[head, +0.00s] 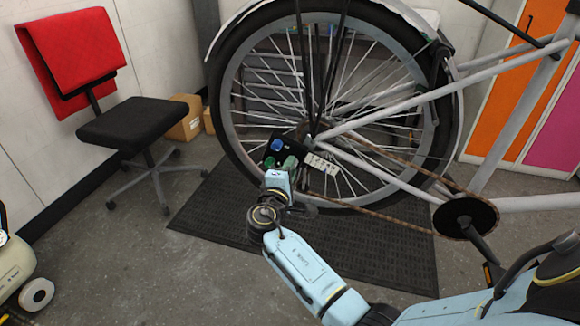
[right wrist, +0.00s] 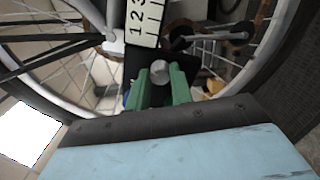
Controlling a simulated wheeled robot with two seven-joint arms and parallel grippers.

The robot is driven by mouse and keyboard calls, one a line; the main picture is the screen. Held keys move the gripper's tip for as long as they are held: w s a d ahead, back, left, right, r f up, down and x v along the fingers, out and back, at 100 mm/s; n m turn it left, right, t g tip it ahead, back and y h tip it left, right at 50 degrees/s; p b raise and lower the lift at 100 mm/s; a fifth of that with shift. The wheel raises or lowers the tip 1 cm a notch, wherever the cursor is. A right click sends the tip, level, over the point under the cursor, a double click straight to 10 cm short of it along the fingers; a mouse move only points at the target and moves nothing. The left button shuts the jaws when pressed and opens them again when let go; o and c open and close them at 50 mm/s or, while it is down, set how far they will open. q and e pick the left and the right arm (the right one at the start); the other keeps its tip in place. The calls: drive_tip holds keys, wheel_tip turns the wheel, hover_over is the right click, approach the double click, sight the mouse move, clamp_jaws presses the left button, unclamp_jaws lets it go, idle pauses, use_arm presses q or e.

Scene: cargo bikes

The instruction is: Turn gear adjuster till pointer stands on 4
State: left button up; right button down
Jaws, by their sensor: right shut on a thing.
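The gear adjuster (right wrist: 158,70) shows in the right wrist view as a small grey round knob between the two green fingers of my right gripper (right wrist: 159,84). The gripper is shut on it. In the head view my right gripper (head: 280,161) is at a black panel beside the rear wheel, and its fingers hide the knob. A white scale plate (right wrist: 144,20) with the figures 1, 2 and 3 shows just above the knob; it also shows in the head view (head: 322,165). I cannot make out the pointer or the 4. My left gripper is not in view.
The bike's rear wheel (head: 232,115) stands behind the panel, with the chain (head: 385,217) to the right. A blue knob (head: 277,145) is close to my fingers. A dark mat (head: 215,215) lies below. A black and red chair (head: 130,125) stands at left.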

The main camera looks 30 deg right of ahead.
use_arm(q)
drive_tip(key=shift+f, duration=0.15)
use_arm(e)
drive_tip(key=shift+f, duration=0.1)
drive_tip(key=c, duration=1.2)
unclamp_jaws()
drive_tip(key=shift+c, duration=0.2)
use_arm(q)
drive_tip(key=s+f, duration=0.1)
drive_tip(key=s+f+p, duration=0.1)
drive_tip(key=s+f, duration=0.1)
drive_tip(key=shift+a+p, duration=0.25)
drive_tip(key=shift+p, duration=0.05)
use_arm(e)
drive_tip(key=v, duration=1.3)
drive_tip(key=shift+a, duration=0.2)
drive_tip(key=shift+s, duration=0.1)
